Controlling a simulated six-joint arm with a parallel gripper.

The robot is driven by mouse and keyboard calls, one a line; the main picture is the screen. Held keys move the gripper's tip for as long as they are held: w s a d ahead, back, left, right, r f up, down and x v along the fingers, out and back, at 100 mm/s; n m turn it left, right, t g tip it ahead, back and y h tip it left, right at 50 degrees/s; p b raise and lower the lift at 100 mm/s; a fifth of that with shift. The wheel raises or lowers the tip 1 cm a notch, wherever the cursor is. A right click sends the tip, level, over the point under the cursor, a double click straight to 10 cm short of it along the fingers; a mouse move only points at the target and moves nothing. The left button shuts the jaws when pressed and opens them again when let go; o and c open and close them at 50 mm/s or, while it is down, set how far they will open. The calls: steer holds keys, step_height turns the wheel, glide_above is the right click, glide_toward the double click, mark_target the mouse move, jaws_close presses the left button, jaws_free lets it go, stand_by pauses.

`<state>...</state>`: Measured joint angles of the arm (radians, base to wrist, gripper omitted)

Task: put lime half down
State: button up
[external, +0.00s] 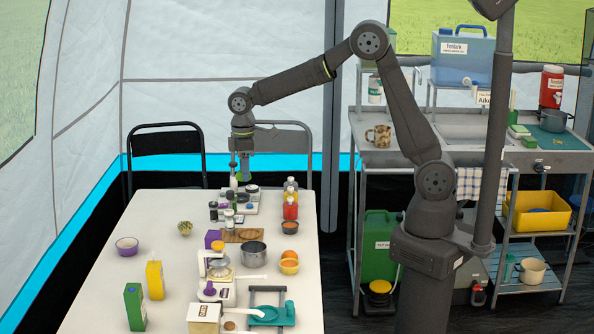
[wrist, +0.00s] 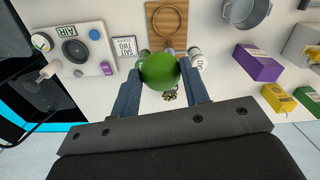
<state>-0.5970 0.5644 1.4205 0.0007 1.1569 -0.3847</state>
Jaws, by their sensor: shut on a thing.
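The lime half (wrist: 160,72) shows as a round green shape between the two fingers in the wrist view. My gripper (wrist: 161,92) is shut on it, with one blue-grey finger on each side. In the external view my gripper (external: 243,174) points down over the far end of the white table (external: 160,215), near the small jars and the device there. The lime half is only a small green patch (external: 238,177) there. The gap between the lime half and the table is hard to judge.
A wooden board (external: 245,236) and a metal pot (external: 253,254) lie nearer on the table. The table's left side, around a spiky item (external: 185,228), is mostly clear.

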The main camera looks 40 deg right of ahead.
steer(key=w+a, duration=0.4)
steer(key=a, duration=0.8)
glide_toward(182, 251)
step_height(182, 251, down, 2)
steer(key=shift+w+f, duration=0.1)
steer(key=shift+f, duration=2.1)
steer(key=shift+f, duration=0.15)
steer(key=o, duration=0.9)
steer(key=shift+o, duration=0.2)
step_height(182, 251, up, 12)
